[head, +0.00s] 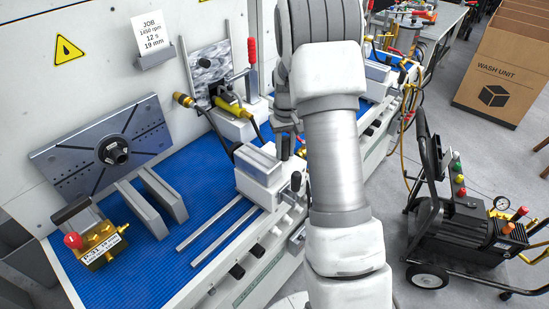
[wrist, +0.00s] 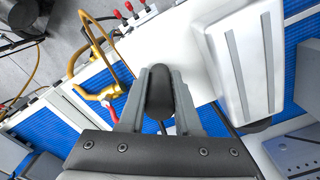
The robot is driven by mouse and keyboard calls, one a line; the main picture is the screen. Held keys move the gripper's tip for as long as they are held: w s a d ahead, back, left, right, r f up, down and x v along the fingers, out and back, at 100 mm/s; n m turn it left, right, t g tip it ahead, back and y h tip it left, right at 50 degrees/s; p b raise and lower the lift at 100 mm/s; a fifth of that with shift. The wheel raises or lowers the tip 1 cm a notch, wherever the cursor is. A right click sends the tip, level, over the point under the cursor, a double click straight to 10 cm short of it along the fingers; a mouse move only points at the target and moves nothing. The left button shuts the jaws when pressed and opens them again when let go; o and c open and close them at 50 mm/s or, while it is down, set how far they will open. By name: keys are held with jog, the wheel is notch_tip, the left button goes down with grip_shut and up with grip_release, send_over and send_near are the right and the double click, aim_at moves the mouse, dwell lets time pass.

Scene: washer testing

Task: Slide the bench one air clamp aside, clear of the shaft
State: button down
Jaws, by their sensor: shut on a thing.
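In the wrist view my gripper (wrist: 160,90) is closed around a rounded black knob (wrist: 159,92), with a grey finger on each side. A pale clamp-like block (wrist: 243,55) lies right of the fingers; I cannot tell whether the knob belongs to it. In the head view a pale grey clamp block (head: 259,165) sits at the upper end of two bare rails (head: 215,225). A dark round shaft hub (head: 113,151) shows on the grey slotted plate at the left, well apart from this block.
Two grey bars (head: 150,205) and a brass valve block with a red knob (head: 98,246) stand on the blue mat at the left. A yellow hose (wrist: 95,50) loops left of my fingers. A black wheeled compressor (head: 465,230) stands on the floor at the right.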

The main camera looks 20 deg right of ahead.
jog(key=shift+w+d+r, duration=0.1)
jog(key=shift+w+d, duration=0.05)
jog(key=shift+d, duration=0.15)
jog(key=c, duration=0.6)
grip_release()
jog(key=shift+d, duration=0.1)
jog(key=shift+r, duration=0.25)
notch_tip(320, 180, up, 17)
jog(key=shift+f, duration=0.1)
